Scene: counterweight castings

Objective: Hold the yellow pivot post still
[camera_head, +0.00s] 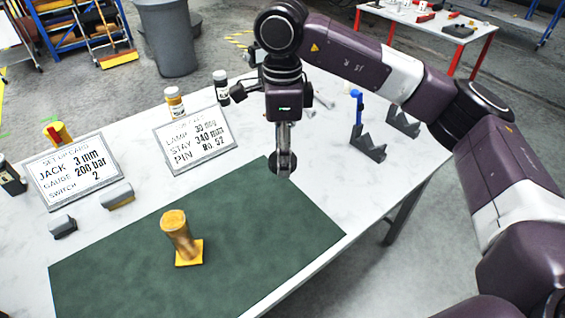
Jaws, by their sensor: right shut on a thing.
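The yellow pivot post (181,238) stands on the green mat (255,235), left of the mat's middle. It has a round, brownish-gold body on a flat yellow square foot, and nothing touches it. My right gripper (284,164) points down near the mat's back right corner, to the right of the post and farther back, well apart from it. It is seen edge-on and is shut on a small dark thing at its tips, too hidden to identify. My left gripper is out of view.
Two cards (72,171) (195,138) stand on the white table (330,185). Small grey blocks (117,196), bottles (175,103) and a yellow-red piece (57,134) are around them. Dark notched blocks (367,145) with a blue piece stand right of my gripper. The mat's right part is bare.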

